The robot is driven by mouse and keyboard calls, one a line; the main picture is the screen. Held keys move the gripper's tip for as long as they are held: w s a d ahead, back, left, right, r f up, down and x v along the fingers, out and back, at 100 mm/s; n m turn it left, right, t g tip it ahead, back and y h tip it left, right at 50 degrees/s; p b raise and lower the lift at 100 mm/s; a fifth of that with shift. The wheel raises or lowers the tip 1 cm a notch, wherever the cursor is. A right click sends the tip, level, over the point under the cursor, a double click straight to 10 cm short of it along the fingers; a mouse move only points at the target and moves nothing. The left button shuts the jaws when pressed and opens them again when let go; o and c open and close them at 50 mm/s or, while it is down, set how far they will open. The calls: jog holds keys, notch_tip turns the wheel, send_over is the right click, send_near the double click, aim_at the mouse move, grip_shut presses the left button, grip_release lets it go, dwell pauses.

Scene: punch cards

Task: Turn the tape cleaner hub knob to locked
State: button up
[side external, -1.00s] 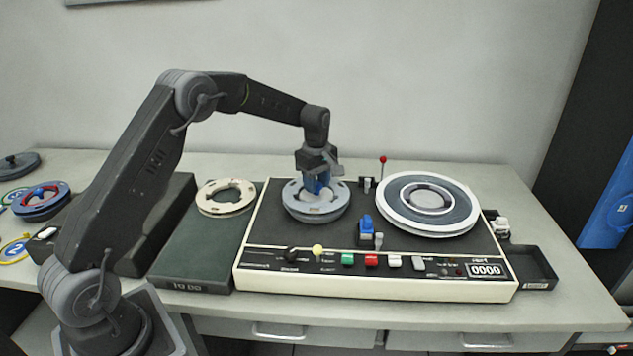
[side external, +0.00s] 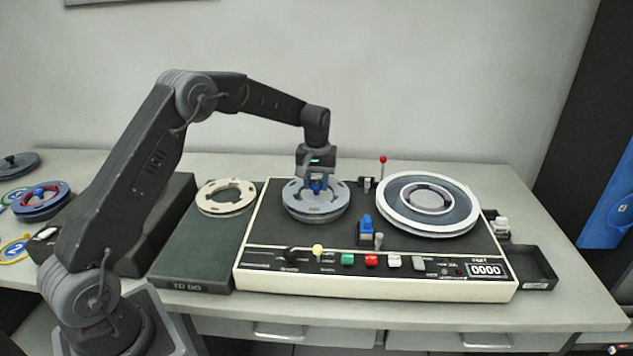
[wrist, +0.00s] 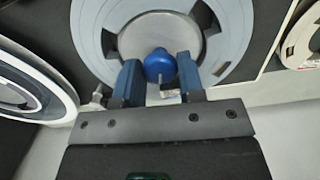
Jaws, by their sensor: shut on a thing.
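The blue hub knob (wrist: 160,66) stands at the centre of the grey-blue reel (side external: 300,210) on the left side of the tape cleaner (side external: 300,282). A short pale line shows on the knob in the wrist view, pointing toward my gripper's palm. My gripper (side external: 316,188) points down over this reel, its two blue fingers (wrist: 158,80) on either side of the knob and shut on it. In the side view the fingers hide most of the knob. Any lock marking beside it is too small to read.
A larger white-rimmed reel (side external: 385,212) sits on the right of the deck. A red-tipped lever (side external: 383,160) stands behind, and a blue block (side external: 366,229) in front. A cream ring (side external: 205,200) lies on the green box to the left. A black tray (side external: 540,280) is at right.

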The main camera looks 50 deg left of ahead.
aim_at(316, 184)
jog(key=shift+m, duration=2.1)
jog(key=o, duration=0.9)
notch_tip(316, 184, up, 14)
jog(key=shift+f, duration=0.1)
